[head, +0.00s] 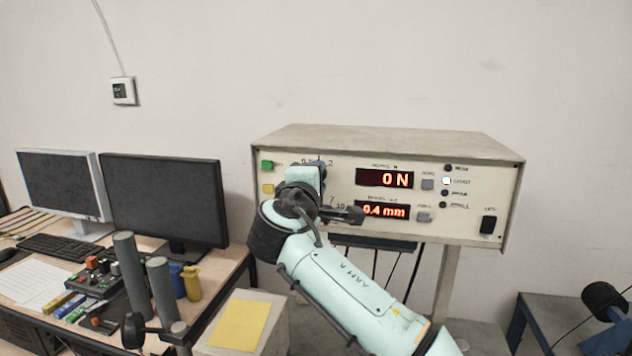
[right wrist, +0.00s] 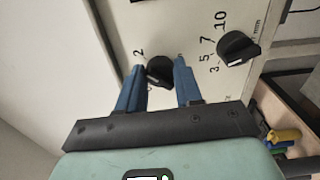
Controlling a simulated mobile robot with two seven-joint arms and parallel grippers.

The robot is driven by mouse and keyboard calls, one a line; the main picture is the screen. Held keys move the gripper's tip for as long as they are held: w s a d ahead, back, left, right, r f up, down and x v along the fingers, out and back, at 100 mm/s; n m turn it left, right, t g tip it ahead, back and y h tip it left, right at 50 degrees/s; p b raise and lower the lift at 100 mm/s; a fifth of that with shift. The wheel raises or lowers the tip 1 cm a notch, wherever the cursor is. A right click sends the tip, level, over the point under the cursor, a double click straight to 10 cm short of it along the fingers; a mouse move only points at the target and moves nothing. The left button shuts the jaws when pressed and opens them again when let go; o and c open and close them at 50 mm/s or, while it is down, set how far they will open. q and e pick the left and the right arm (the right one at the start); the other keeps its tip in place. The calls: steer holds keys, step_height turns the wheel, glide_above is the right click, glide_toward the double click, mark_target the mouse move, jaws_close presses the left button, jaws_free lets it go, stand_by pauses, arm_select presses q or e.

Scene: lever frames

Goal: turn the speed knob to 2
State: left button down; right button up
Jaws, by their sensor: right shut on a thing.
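The speed knob (right wrist: 160,71) is a black knob with a pale mark, between the blue fingers of my right gripper (right wrist: 159,86) in the right wrist view. The fingers are shut on it, one on each side. A printed 2 stands close to the left finger; part of the scale is hidden, and I cannot tell which number the knob points at. In the head view my right gripper (head: 318,172) is against the left part of the instrument panel (head: 345,178) and hides this knob. My left gripper is not in view.
A second black knob (right wrist: 238,48), with 3, 5, 7 and 10 around it, sits close to the right finger. Displays read 0 N (head: 385,179) and 0.4 mm (head: 383,211). A desk with monitors (head: 165,198) stands at left.

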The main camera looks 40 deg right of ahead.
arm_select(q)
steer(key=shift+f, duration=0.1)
arm_select(e)
steer(key=shift+m, duration=0.3)
steer(key=o, duration=1)
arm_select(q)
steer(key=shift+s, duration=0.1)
arm_select(e)
steer(key=shift+o, duration=0.2)
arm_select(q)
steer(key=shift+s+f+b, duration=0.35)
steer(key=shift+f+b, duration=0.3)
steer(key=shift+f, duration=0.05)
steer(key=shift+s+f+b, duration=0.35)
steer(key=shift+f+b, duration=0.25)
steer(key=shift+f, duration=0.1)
arm_select(e)
steer(key=v, duration=1.3)
steer(key=shift+a, duration=0.2)
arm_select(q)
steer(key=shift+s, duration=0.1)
